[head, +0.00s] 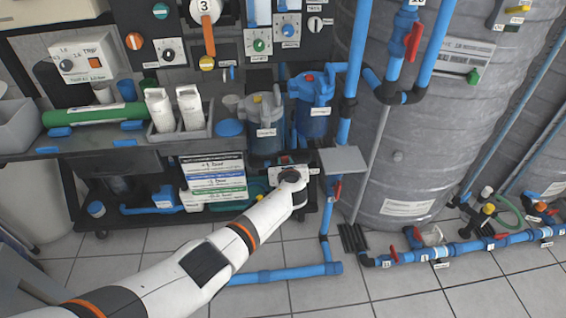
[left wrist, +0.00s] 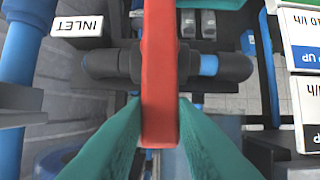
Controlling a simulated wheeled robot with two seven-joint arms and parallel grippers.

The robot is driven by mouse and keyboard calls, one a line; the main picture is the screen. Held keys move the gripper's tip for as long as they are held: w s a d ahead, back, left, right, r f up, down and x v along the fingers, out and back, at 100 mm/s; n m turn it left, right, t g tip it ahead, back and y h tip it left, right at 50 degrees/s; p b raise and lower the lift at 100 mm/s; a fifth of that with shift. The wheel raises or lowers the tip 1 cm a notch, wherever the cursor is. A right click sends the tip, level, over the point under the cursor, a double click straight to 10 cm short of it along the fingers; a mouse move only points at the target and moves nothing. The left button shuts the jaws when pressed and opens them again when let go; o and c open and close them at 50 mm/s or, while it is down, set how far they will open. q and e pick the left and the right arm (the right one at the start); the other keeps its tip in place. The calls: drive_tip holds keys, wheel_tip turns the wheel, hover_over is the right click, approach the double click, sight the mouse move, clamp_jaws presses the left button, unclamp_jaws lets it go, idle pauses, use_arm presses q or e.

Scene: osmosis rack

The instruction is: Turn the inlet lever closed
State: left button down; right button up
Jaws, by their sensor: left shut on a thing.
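The inlet lever (left wrist: 160,70) is a long red handle that fills the middle of the left wrist view. There it runs up and down the picture, across a dark horizontal pipe fitting (left wrist: 103,64) with a blue ring. A white INLET label (left wrist: 77,26) shows upside down beside it. My left gripper (left wrist: 160,112) has its two teal fingers shut on the lever's near end, one on each side. In the head view my left arm reaches to the rack's lower right, near a small red handle (head: 337,190) on a vertical blue pipe; the fingers are not clear there. My right gripper is not in view.
A grey plate (head: 342,160) is just above the small red handle. Large grey tanks (head: 400,150) stand to the right, with blue pipes (head: 465,247) low along the floor. Signboards (head: 213,178) and filter housings (head: 265,125) are close to my arm. Tiled floor in front is mostly clear.

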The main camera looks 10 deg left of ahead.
use_arm(q)
drive_tip(key=shift+f, duration=0.15)
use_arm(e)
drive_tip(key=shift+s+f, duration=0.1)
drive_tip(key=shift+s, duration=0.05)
use_arm(q)
drive_tip(key=c, duration=1.2)
unclamp_jaws()
drive_tip(key=shift+d, duration=0.1)
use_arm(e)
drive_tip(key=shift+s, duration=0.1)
